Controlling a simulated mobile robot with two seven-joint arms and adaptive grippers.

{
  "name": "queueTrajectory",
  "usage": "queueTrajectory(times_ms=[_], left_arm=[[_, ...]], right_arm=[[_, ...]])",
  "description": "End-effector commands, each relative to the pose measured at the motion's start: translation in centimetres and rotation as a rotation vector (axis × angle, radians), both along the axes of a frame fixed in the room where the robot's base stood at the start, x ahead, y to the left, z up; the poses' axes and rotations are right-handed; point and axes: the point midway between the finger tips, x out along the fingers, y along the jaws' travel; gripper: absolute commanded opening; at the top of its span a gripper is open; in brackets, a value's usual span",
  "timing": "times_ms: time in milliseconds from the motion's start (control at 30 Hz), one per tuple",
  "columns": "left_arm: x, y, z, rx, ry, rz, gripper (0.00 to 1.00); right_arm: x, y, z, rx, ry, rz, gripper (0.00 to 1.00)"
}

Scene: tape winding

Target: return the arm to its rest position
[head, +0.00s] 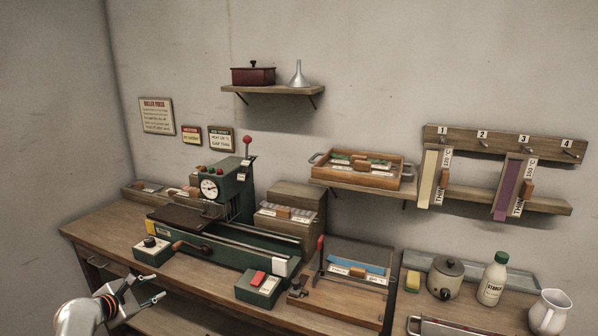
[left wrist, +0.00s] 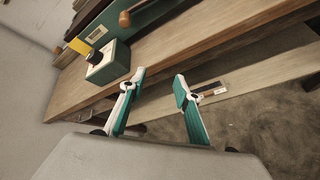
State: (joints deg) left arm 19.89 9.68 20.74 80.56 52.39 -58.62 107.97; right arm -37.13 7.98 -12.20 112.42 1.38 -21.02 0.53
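My left gripper (head: 152,288) is at the lower left of the head view, in front of the workbench's (head: 84,232) front edge. Its two fingers are spread apart with nothing between them. In the left wrist view the same gripper (left wrist: 160,82) shows open, with teal fingers before the bench edge and a lower shelf (left wrist: 240,82). My right gripper is in neither view.
A green machine (head: 225,243) with a dial stands on the bench. A control box with a black knob (head: 152,248) sits near the left gripper, and a box with a red switch (head: 260,287) is further right. A jug (head: 549,312) and bottle (head: 493,280) stand at right.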

Motion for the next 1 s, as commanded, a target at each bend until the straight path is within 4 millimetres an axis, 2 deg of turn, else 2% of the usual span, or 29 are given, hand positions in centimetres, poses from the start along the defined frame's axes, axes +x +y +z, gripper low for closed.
queueTrajectory(times_ms=[33,200,300,433,567,600,733,800,900,1000], left_arm=[[-2.2,-0.9,-3.0,0.142,0.023,-0.056,0.32],[-8.7,-4.3,-9.7,0.656,0.044,-0.310,0.32],[-13.0,-7.1,-12.8,0.934,0.036,-0.487,0.32],[-19.0,-11.5,-15.6,1.271,-0.007,-0.729,0.32],[-25.3,-16.4,-17.1,1.581,-0.093,-0.968,0.32],[-27.1,-17.9,-17.3,1.666,-0.127,-1.032,0.32],[-32.2,-22.2,-17.1,1.892,-0.238,-1.197,0.32],[-34.1,-23.8,-16.8,1.976,-0.286,-1.254,0.32],[-35.7,-25.2,-16.4,2.056,-0.334,-1.301,0.32],[-36.3,-25.7,-16.3,2.086,-0.352,-1.317,0.32]], right_arm=[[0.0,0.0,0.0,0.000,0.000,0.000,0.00],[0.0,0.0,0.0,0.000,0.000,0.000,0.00],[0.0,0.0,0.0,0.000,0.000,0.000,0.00],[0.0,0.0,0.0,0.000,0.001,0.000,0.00],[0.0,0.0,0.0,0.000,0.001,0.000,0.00],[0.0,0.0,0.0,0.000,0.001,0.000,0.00],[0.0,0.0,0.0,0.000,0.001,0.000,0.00],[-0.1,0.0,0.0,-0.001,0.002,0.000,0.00],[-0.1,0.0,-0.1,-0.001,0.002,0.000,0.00],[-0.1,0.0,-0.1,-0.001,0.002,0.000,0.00]])
